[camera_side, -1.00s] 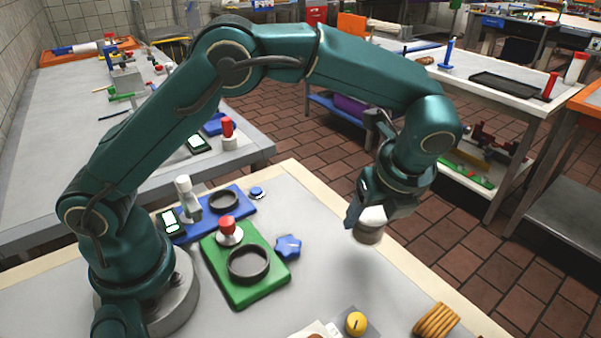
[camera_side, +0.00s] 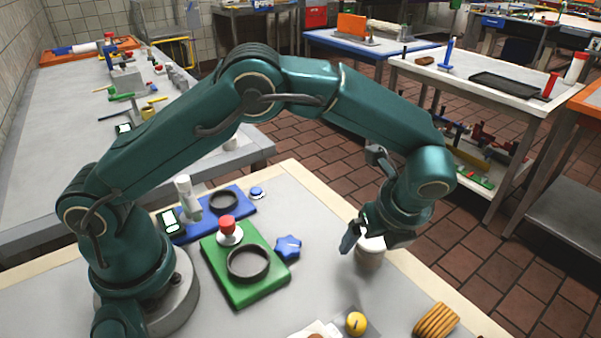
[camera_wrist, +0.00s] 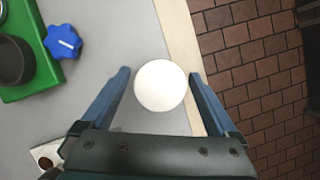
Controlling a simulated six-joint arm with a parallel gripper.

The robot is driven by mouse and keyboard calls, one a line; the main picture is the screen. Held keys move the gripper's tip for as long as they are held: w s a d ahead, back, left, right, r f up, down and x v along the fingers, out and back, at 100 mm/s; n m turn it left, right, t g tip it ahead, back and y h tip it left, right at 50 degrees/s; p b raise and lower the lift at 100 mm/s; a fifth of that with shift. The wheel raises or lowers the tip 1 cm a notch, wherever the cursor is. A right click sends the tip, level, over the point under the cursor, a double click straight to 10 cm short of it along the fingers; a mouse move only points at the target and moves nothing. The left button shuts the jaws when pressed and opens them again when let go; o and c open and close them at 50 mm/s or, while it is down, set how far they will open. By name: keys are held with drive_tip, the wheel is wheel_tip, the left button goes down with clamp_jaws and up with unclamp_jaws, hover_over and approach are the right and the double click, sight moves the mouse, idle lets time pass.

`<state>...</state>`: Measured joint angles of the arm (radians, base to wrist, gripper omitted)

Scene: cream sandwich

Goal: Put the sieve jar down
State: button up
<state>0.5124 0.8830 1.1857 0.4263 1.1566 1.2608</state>
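The sieve jar (camera_side: 368,256), pale with a white round top, appears to stand upright on the grey table near its right edge. In the wrist view its white top (camera_wrist: 160,87) lies between the two blue fingers. My gripper (camera_side: 371,243) is open around the upper part of the jar. The wrist view shows a gap on each side between my gripper (camera_wrist: 160,74) and the jar. The far finger is partly hidden in the side view.
A blue star-shaped knob (camera_side: 288,247) and a green board (camera_side: 243,289) with a dark ring lie to the left. A yellow round piece (camera_side: 356,323) and ridged tan sticks (camera_side: 436,319) lie in front. The table around the jar is clear.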

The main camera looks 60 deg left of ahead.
drive_tip(key=shift+r, duration=0.15)
drive_tip(key=v, duration=1.2)
drive_tip(key=s+a+r+n+h, duration=0.1)
drive_tip(key=a+r+n, duration=0.3)
drive_tip(key=a+n, duration=0.1)
drive_tip(key=s+a+n+t+h, duration=0.1)
drive_tip(key=s+a+n+t, duration=0.1)
drive_tip(key=s+a+n, duration=0.2)
drive_tip(key=s+a+f+n+t+h, duration=0.1)
drive_tip(key=s+a+n, duration=0.3)
drive_tip(key=s+n, duration=0.6)
drive_tip(key=n+h, duration=0.1)
drive_tip(key=n, duration=0.2)
drive_tip(key=shift+s+a+f+n+t, duration=0.2)
drive_tip(key=shift+a+n+t, duration=0.1)
drive_tip(key=shift+t, duration=0.1)
